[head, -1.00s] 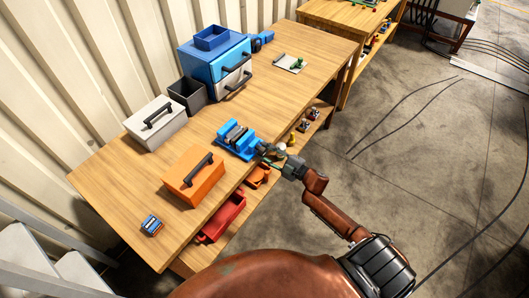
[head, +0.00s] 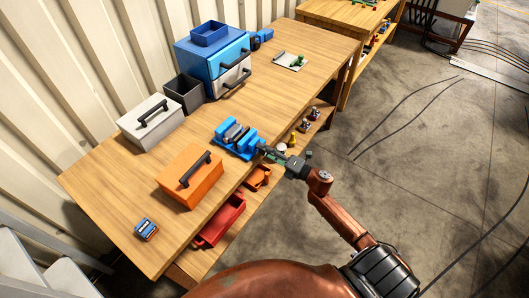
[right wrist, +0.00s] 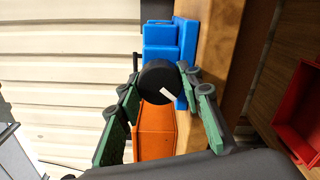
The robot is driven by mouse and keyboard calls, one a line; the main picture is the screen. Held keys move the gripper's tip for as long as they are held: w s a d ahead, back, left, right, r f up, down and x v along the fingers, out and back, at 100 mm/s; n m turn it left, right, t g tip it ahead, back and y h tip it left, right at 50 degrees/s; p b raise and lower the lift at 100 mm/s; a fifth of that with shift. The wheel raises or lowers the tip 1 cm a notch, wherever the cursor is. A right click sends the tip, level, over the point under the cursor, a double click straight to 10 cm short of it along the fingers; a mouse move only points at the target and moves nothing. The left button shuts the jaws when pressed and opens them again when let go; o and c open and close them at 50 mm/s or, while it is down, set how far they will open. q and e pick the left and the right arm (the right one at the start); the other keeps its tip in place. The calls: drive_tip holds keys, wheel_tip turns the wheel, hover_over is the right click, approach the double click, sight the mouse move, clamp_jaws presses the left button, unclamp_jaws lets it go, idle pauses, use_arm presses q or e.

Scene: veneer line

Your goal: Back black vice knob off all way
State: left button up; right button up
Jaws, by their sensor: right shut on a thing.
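The blue vice (head: 240,146) sits at the front edge of the wooden workbench in the head view. Its round black knob (right wrist: 157,80) faces the camera in the right wrist view, with a white mark pointing to the lower right. My right gripper (head: 262,148) reaches the knob from the front. In the right wrist view its green-padded fingers (right wrist: 158,88) stand on both sides of the knob and are shut on it. The vice's blue body (right wrist: 168,42) shows behind the knob. My left gripper is in neither view.
An orange box (head: 178,187) with a black handle stands beside the vice. A white box (head: 140,133), a dark bin (head: 186,97) and a blue drawer unit (head: 196,58) stand along the back. Red bins (head: 222,222) sit on the shelf below.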

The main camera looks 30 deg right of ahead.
drive_tip(key=n+b, duration=0.2)
drive_tip(key=n, duration=0.1)
drive_tip(key=n+b, duration=0.1)
drive_tip(key=shift+d+f, duration=0.1)
drive_tip(key=shift+f, duration=0.2)
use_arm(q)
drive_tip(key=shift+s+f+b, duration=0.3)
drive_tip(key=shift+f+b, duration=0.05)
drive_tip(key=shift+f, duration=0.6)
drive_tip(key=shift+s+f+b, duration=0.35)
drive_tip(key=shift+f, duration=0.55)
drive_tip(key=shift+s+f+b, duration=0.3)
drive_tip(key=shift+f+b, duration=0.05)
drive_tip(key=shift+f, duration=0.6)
use_arm(e)
drive_tip(key=shift+r+n, duration=0.15)
drive_tip(key=shift+n, duration=1.45)
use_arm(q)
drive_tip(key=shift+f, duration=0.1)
use_arm(e)
drive_tip(key=o, duration=1.2)
drive_tip(key=shift+c, duration=0.2)
drive_tip(key=v, duration=1.2)
